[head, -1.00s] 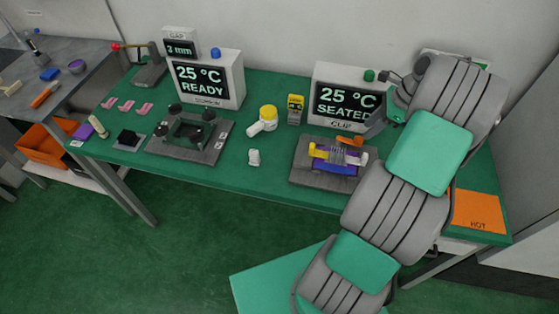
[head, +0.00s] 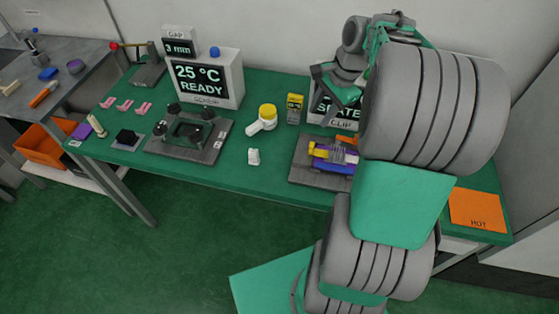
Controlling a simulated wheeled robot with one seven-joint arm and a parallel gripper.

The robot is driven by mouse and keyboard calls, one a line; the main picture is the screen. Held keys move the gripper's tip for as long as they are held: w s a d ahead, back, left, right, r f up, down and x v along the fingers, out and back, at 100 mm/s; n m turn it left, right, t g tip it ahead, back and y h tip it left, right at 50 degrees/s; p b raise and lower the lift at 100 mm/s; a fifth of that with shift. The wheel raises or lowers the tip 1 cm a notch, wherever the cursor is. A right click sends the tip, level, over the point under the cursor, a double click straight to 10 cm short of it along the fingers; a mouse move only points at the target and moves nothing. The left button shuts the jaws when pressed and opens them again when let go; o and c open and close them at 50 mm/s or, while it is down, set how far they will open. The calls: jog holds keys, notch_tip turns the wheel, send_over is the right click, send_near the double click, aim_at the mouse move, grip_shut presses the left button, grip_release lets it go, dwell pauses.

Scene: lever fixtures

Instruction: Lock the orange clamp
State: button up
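The orange clamp (head: 347,140) shows as a small orange piece at the back of the clip fixture, partly hidden behind my arm. The fixture has a dark grey base plate (head: 305,176), a purple-blue block (head: 338,168), a yellow part (head: 320,152) and a grey ribbed piece (head: 339,156). Its right side is hidden by my arm. My gripper (head: 330,88) is raised above and behind the fixture, in front of the CLIP display, apart from the clamp. I cannot make out its finger opening.
The CLIP display (head: 318,113) is mostly covered by my gripper and arm. An orange HOT pad (head: 477,209) lies at the right. A SCREW display (head: 205,80) is farther left.

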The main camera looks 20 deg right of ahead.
jog(key=s+a+n+h, duration=0.1)
jog(key=s+a+n, duration=0.4)
jog(key=a+n, duration=0.2)
jog(key=s+a+f+n+t+h+b, duration=0.1)
jog(key=s+a+n, duration=0.4)
jog(key=a, duration=0.4)
jog(key=shift+s+n+b, duration=0.3)
jog(key=shift+s+n, duration=0.05)
jog(key=shift+n, duration=0.55)
